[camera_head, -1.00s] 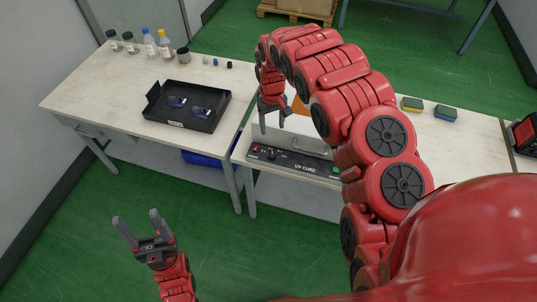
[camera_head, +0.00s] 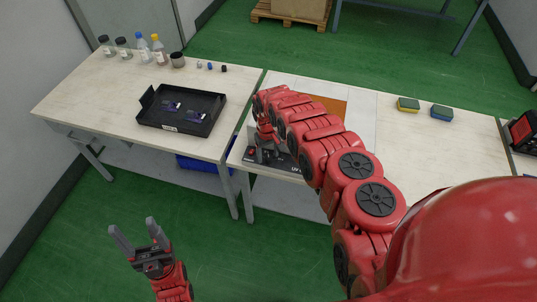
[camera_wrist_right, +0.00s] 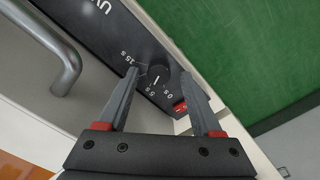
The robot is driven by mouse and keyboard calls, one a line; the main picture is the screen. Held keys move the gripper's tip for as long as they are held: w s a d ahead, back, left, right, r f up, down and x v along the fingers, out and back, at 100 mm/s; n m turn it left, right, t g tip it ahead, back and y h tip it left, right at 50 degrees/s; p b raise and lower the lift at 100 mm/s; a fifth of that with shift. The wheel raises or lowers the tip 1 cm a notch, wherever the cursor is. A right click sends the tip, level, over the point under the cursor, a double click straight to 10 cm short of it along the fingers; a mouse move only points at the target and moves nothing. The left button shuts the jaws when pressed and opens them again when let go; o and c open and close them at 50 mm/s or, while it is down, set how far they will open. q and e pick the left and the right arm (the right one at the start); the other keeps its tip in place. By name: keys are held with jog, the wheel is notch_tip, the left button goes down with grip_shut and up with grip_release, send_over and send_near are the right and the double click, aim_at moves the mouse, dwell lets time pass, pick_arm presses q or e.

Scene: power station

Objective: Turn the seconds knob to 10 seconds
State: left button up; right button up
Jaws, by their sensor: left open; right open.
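The UV cure box has a black front panel (camera_head: 286,163), mostly covered by my right arm in the head view. In the right wrist view, the round black seconds knob (camera_wrist_right: 158,74) sits on this panel (camera_wrist_right: 98,28). Labels 0s, 5s and 15s show around it; no 10s label is visible. A short white mark shows at the knob, but its exact setting is hard to tell. My right gripper (camera_head: 265,155) is open over the panel, its fingertips (camera_wrist_right: 158,75) on either side of the knob; contact is unclear. My left gripper (camera_head: 135,230) is open and empty over the floor.
A red switch (camera_wrist_right: 180,106) lies close to the knob, beside a finger. The box's metal handle (camera_wrist_right: 68,70) is nearby. A black tray (camera_head: 183,127) with dark parts stands on the left table. Sponges (camera_head: 408,104) lie on the right table.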

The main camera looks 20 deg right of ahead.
jog(key=shift+d+f, duration=0.1)
jog(key=shift+f, duration=0.35)
grip_shut()
